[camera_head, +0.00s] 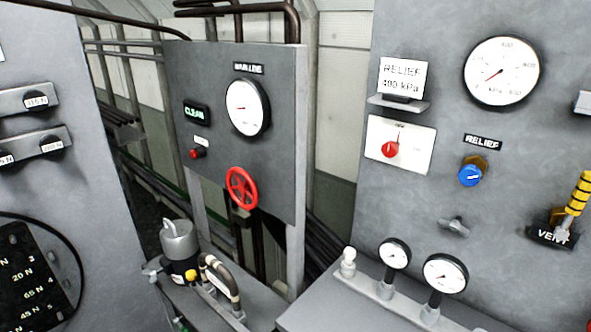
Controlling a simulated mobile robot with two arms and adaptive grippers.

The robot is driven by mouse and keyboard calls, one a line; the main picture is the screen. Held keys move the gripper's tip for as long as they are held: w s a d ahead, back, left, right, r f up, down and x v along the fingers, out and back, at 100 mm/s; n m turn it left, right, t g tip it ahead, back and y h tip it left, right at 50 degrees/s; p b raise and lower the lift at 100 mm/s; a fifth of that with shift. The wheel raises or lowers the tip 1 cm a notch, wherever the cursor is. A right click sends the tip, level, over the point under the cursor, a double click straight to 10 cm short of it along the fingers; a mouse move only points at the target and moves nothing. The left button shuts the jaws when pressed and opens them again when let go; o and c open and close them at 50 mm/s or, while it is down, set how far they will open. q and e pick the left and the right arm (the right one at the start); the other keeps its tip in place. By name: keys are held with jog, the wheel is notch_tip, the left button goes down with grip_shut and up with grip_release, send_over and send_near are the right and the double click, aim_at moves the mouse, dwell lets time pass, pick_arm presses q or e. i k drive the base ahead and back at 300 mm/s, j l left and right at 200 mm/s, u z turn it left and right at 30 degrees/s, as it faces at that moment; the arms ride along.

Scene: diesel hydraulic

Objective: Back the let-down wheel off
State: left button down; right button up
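A red spoked handwheel (241,188) sits low on the grey middle panel (205,130), below the round white MAIN LINE gauge (244,107). It is the only spoked wheel in view and bears no readable label. The gauge's needle is visible, but its scale is too small to read. A dark plate reading CLEAN (197,113) and a red button (197,153) are left of the gauge. Neither of my grippers is in view, and nothing touches the wheel.
The right panel carries a RELIEF 400 kPa card (402,78), a large gauge (502,72), a red knob (390,149), a blue relief knob (470,175) and a yellow-banded VENT lever (577,195).

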aim_at(244, 187)
jog(key=i+j+z, duration=0.1)
jog(key=j+z, duration=0.45)
jog(key=z, duration=0.25)
jog(key=j+z, duration=0.75)
jog(key=l, duration=0.1)
